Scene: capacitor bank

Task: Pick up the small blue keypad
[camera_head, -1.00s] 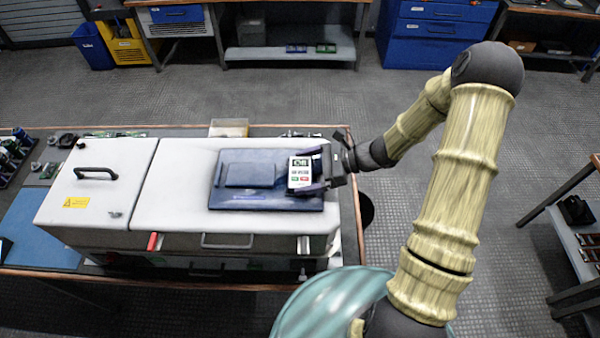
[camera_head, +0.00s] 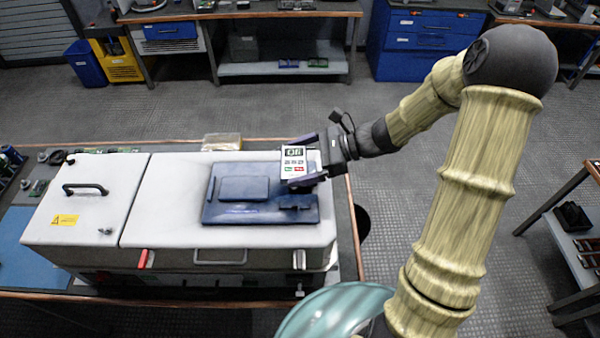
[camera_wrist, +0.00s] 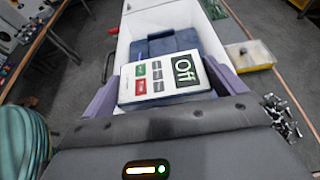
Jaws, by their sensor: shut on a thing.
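The small keypad (camera_head: 293,160) has a pale face with a dark display reading "Off" and green, red and grey buttons. It also shows in the wrist view (camera_wrist: 158,80), where a blue side edge is visible. My gripper (camera_head: 303,162) is shut on the keypad, its purple fingers along two opposite sides; the wrist view shows the same grip (camera_wrist: 165,86). The keypad is held above the right end of a dark blue tray (camera_head: 225,216), apart from it. The tray lies on the white cabinet top (camera_head: 165,210).
The white cabinet has a black handle (camera_head: 85,188) and stands on a workbench. A small clear box (camera_head: 221,142) sits behind it. Loose small parts (camera_wrist: 282,115) lie beside the cabinet. Open floor (camera_head: 420,190) lies to the right.

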